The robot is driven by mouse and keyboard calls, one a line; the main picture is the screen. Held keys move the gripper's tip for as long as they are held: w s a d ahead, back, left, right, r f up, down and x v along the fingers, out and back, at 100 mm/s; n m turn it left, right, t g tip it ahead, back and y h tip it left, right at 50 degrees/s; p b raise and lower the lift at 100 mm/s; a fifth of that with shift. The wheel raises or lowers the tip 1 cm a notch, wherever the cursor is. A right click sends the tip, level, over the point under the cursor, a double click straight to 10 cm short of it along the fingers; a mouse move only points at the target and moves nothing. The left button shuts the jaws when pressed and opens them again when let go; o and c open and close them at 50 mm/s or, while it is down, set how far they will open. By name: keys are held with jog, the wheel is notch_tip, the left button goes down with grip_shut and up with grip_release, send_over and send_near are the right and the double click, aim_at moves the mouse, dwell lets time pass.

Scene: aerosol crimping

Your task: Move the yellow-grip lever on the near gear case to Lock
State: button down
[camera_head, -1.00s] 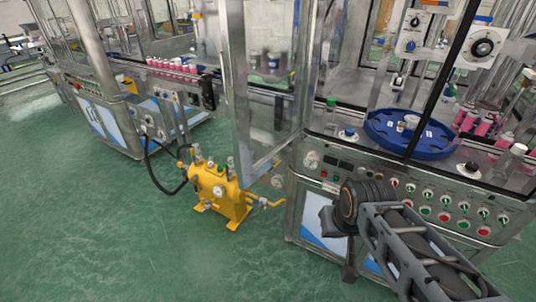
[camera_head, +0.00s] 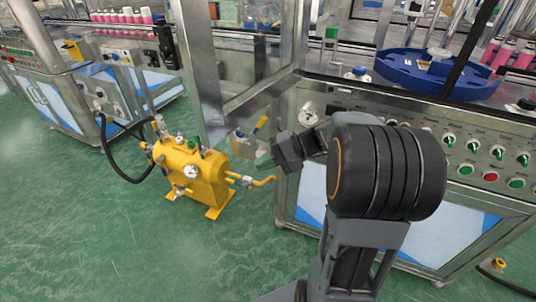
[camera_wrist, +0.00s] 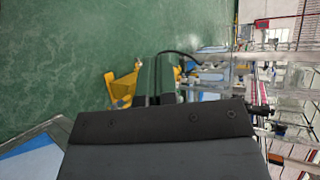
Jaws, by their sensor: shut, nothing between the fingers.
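The yellow-grip lever (camera_head: 261,124) stands tilted up to the right on a small grey gear case (camera_head: 243,146), at the left side of the near machine cabinet. Its Lock marking is too small to read. My gripper (camera_head: 265,161) is shut and empty, just right of and a little below the lever in the head view, apart from the grip as far as I can tell. In the wrist view my gripper's fingers (camera_wrist: 156,80) point away past its black body. The lever cannot be made out there.
A yellow pump unit (camera_head: 190,172) stands on the green floor left of the gear case, with a black hose. The cabinet panel (camera_head: 450,150) with several buttons lies right of my arm.

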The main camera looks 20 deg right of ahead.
jog(key=w+d+f+m+t+y+b, duration=0.2)
jog(key=d+f+t+b, duration=0.55)
jog(key=d, duration=0.45)
jog(key=w+d+f+m+t+y+b, duration=0.1)
jog(key=w+d+f+m+t+b, duration=0.1)
jog(key=d+f+t+b, duration=0.8)
jog(key=g+p, duration=0.3)
jog(key=p, duration=0.9)
send_near(260, 125)
jog(key=b+x, duration=0.1)
jog(key=x, duration=0.2)
jog(key=b+x, duration=0.2)
jog(key=x, duration=0.1)
jog(key=shift+w+d+r, duration=0.15)
jog(key=shift+w+r, duration=0.25)
jog(key=shift+w, duration=0.05)
jog(key=shift+y, duration=0.3)
